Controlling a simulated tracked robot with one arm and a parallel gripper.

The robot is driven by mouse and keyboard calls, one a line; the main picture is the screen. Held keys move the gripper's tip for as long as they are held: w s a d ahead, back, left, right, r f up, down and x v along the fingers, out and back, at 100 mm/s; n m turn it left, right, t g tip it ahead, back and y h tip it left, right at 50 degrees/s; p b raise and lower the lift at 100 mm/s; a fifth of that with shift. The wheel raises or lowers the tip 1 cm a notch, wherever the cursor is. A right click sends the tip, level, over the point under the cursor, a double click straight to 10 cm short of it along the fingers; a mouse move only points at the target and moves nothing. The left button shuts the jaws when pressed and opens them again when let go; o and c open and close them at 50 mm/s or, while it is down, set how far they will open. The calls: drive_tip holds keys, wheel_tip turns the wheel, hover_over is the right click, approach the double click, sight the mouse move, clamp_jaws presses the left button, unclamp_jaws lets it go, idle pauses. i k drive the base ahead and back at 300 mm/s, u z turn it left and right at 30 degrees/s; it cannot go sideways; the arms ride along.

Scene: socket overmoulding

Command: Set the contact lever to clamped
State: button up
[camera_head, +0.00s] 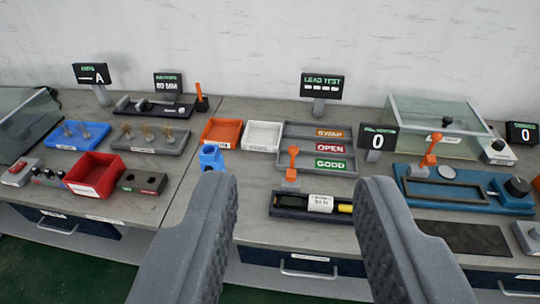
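Several orange-handled levers are in view, and I cannot read which is the contact lever. One orange lever (293,160) stands nearly upright on a small grey base just in front of the lead test trays. A second orange lever (431,151) rises, tilted, from the blue fixture (408,186) on the right. A third, thin orange handle (198,91) stands at the back left. My gripper (296,183) is open and empty. Its two grey fingers are wide apart in the foreground, with the middle lever showing between them, farther off. Contact with anything is not visible.
A black tester (285,202) with a white label lies in front of the middle lever. The sorting tray (348,131), red bin (97,174), blue tray (80,134) and clear-lidded box (436,120) crowd the bench. Bare bench top (190,205) shows at left centre.

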sight(292, 150)
drive_tip(key=u, duration=0.25)
drive_tip(key=i, duration=1.1)
drive_tip(key=u, duration=1)
drive_tip(key=k, duration=1.2)
drive_tip(key=z, duration=0.95)
drive_tip(key=i, duration=0.85)
